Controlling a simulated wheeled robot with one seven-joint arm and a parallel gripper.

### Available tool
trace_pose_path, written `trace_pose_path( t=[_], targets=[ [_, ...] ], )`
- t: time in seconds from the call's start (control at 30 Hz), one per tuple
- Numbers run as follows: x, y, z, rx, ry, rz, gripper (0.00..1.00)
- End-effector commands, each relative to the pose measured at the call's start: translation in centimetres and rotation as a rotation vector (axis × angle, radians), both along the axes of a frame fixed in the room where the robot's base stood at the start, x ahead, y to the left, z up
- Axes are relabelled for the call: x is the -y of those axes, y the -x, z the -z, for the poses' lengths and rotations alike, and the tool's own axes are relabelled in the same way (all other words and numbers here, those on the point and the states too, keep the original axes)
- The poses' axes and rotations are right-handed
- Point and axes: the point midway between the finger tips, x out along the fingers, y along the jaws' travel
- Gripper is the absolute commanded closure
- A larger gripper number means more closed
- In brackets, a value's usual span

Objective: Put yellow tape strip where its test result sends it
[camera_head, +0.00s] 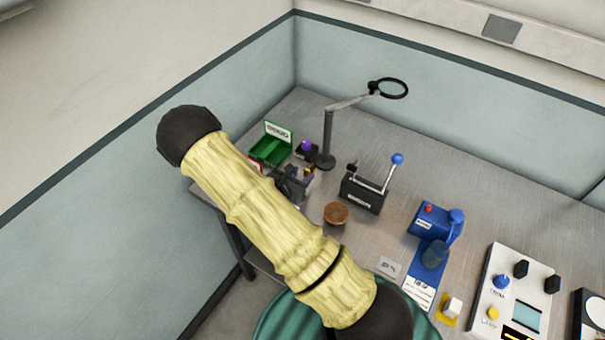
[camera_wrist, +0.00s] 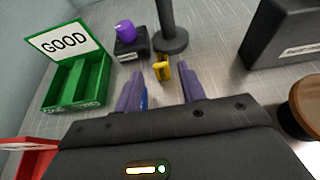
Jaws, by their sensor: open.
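A small yellow piece (camera_wrist: 162,70), which looks like the yellow tape strip, stands on the grey bench in the wrist view, just beyond my fingertips. My gripper (camera_wrist: 159,75) has its two purple fingers apart, with the yellow piece in line with the gap between them. A small blue thing (camera_wrist: 144,98) shows beside the left finger; I cannot tell what it is. A green bin (camera_wrist: 107,76) with a GOOD sign is at the left, and part of a red bin (camera_wrist: 28,158) shows at the lower left. In the head view my gripper (camera_head: 302,180) is partly hidden by my arm.
A black block with a purple knob (camera_wrist: 125,30) and a lamp stand (camera_wrist: 171,40) are close behind the yellow piece. A black lever device (camera_head: 363,192), a brown round block (camera_head: 336,213) and a blue machine (camera_head: 430,222) stand to the right.

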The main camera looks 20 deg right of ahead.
Motion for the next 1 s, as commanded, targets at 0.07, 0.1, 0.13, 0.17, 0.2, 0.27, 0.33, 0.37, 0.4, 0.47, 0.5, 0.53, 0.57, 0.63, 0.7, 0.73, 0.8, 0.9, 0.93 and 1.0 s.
trace_pose_path(
  t=[0.07,0.1,0.13,0.17,0.2,0.27,0.33,0.37,0.4,0.47,0.5,0.53,0.57,0.63,0.7,0.73,0.8,0.9,0.93,1.0],
  targets=[
    [-1.2,0.8,-0.4,0.001,-0.002,-0.005,0.60],
    [-1.7,1.2,-0.7,0.001,-0.001,-0.004,0.60],
    [-2.2,1.5,-0.9,0.002,-0.001,-0.005,0.60],
    [-2.6,1.9,-1.2,0.001,-0.001,-0.004,0.60],
    [-3.2,2.4,-1.5,0.002,-0.002,-0.004,0.60],
    [-4.1,3.1,-1.9,0.001,-0.002,-0.005,0.60],
    [-5.1,3.9,-2.5,0.002,-0.003,-0.004,0.60],
    [-5.5,4.2,-2.7,0.001,-0.002,-0.003,0.60],
    [-6.0,4.6,-3.0,0.001,-0.002,-0.004,0.60],
    [-6.6,5.1,-3.4,0.002,-0.001,-0.002,0.60],
    [-7.0,5.4,-3.6,0.002,-0.001,-0.002,0.60],
    [-7.2,5.6,-3.7,0.001,-0.001,-0.003,0.60],
    [-7.3,5.7,-3.8,0.000,0.000,-0.001,0.60],
    [-7.5,6.0,-4.0,0.000,0.000,-0.001,0.60],
    [-7.6,6.0,-4.0,-0.001,0.001,0.000,0.60],
    [-7.6,6.1,-4.1,-0.001,0.001,0.000,0.60],
    [-7.6,6.0,-4.1,-0.001,0.001,0.001,0.60],
    [-7.6,6.0,-4.0,-0.001,0.001,0.001,0.60],
    [-7.6,6.0,-4.0,-0.001,0.001,0.001,0.60],
    [-7.6,6.0,-4.0,-0.001,0.001,0.001,0.60]
  ],
)
